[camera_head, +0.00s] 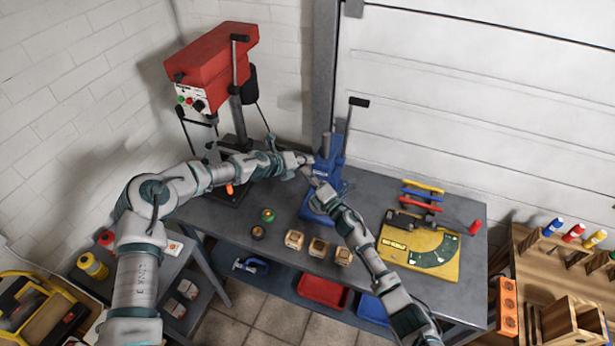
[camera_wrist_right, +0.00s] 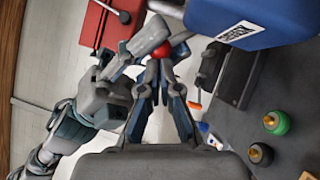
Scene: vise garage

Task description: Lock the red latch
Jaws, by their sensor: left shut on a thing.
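A small red ball-shaped knob, which I take to be the red latch (camera_wrist_right: 162,49), shows beside the blue machine body (camera_wrist_right: 250,22) in the right wrist view. In the head view the blue press (camera_head: 325,178) hides it behind my grippers. My left gripper (camera_head: 304,162) comes in from the left and is shut at the press's left side; it also shows in the right wrist view (camera_wrist_right: 160,36), with its fingertips at the knob. My right gripper (camera_head: 313,180) is just in front, its fingertips close under the knob (camera_wrist_right: 158,64); whether they touch it is unclear.
A red drill press (camera_head: 212,68) stands at the back left. A yellow plate tool (camera_head: 430,252) lies to the right. The two arms are close together at the press.

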